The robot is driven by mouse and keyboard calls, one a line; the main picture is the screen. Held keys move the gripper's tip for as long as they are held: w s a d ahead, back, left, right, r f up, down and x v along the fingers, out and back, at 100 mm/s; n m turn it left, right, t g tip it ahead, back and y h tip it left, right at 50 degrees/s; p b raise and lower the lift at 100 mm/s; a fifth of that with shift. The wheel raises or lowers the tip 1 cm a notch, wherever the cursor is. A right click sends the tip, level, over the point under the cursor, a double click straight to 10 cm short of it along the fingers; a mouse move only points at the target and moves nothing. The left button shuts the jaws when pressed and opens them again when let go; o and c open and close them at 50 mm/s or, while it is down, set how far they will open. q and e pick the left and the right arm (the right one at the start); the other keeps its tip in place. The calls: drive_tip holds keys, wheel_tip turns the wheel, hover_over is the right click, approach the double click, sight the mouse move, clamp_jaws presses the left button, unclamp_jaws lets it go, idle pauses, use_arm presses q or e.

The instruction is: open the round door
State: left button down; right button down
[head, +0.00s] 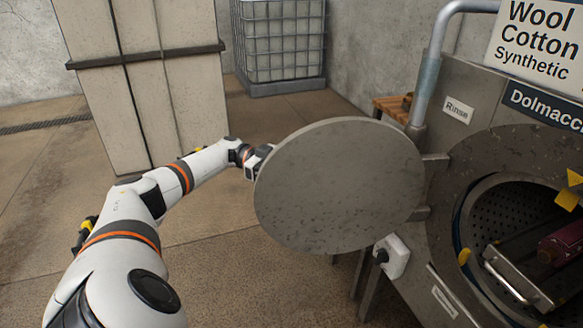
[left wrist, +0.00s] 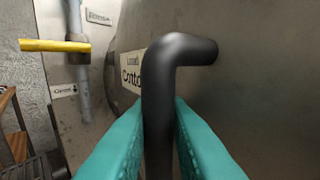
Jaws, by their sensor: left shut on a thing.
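The round door (head: 340,185) is a speckled grey metal disc. In the head view it stands swung open to the left of the machine's round opening (head: 480,200), joined to the machine by hinge arms on its right. My left arm reaches to the door's left edge; its gripper (head: 255,162) is partly hidden behind the door. In the left wrist view the teal fingers of my left gripper (left wrist: 158,112) are shut around a bent black handle (left wrist: 178,52) on the door's outer face. My right gripper is not in view.
The grey machine (head: 463,80) stands at right, with a vertical pipe (head: 430,75) and a white box (head: 393,257) near the door. Inside the opening are a perforated drum and a dark red object. A tall pale cabinet (head: 140,80) stands behind my arm. Floor at left is clear.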

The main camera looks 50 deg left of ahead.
use_arm(q)
drive_tip(key=shift+w+a+f, duration=0.1)
drive_tip(key=shift+w+a, duration=0.15)
drive_tip(key=shift+w, duration=0.15)
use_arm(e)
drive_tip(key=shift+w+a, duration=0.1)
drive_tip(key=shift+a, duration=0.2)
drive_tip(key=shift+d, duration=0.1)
use_arm(q)
drive_tip(key=c, duration=1.4)
unclamp_jaws()
drive_tip(key=shift+w+d, duration=0.1)
drive_tip(key=shift+d, duration=0.05)
drive_tip(key=shift+c, duration=0.2)
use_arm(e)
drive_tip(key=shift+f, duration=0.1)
